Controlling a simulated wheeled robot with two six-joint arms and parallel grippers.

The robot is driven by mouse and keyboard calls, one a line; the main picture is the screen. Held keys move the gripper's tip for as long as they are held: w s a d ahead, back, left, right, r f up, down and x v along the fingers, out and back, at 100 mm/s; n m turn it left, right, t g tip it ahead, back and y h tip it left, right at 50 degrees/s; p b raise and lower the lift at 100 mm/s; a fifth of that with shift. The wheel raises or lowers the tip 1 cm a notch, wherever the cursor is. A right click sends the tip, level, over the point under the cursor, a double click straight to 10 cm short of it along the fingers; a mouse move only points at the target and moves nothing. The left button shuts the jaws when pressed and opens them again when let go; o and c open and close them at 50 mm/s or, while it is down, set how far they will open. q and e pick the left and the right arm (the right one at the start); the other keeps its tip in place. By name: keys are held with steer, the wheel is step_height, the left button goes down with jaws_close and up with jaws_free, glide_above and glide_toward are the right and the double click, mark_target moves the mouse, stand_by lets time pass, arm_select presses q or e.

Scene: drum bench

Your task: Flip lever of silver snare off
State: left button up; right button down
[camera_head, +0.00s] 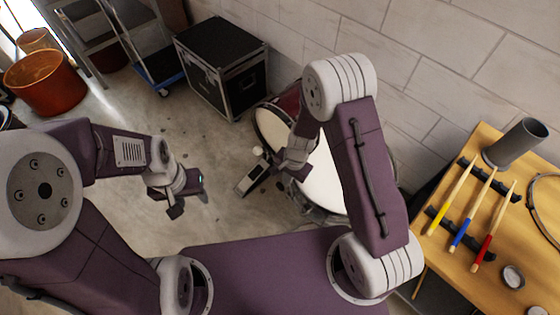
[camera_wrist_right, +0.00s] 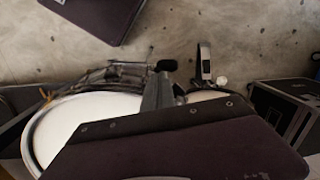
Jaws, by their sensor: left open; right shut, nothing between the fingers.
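The silver snare shows its white head (camera_head: 325,183) and metal rim in the head view, partly hidden behind my right arm. In the right wrist view its white head (camera_wrist_right: 62,125) fills the lower left, with metal hardware along its far edge. I cannot make out the lever clearly. My right gripper (camera_head: 281,162) is shut and empty near the left side of the snare. In the right wrist view its fingers (camera_wrist_right: 163,75) reach past the rim; contact cannot be told. My left gripper (camera_head: 178,203) is open and empty over the floor, left of the drums.
A red bass drum (camera_head: 290,99) stands behind the snare, with a pedal (camera_head: 252,179) on the floor in front. A black case (camera_head: 222,65) stands at the back. A wooden table (camera_head: 440,258) with drumsticks is on the right.

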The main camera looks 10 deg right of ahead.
arm_select(q)
steer(key=shift+s+d+r+p, duration=0.1)
steer(key=shift+s+r+p, duration=0.1)
steer(key=shift+r+p, duration=0.45)
steer(key=shift+s+d+r+p, duration=0.15)
steer(key=shift+r+p, duration=0.1)
steer(key=shift+r, duration=0.8)
steer(key=shift+s+r+p, duration=0.2)
steer(key=shift+r+p, duration=0.25)
steer(key=shift+r, duration=0.4)
arm_select(e)
steer(key=w+a+r, duration=0.2)
steer(key=w+r, duration=0.3)
steer(key=r, duration=0.4)
steer(key=shift+w+a, duration=0.15)
steer(key=shift+a, duration=0.2)
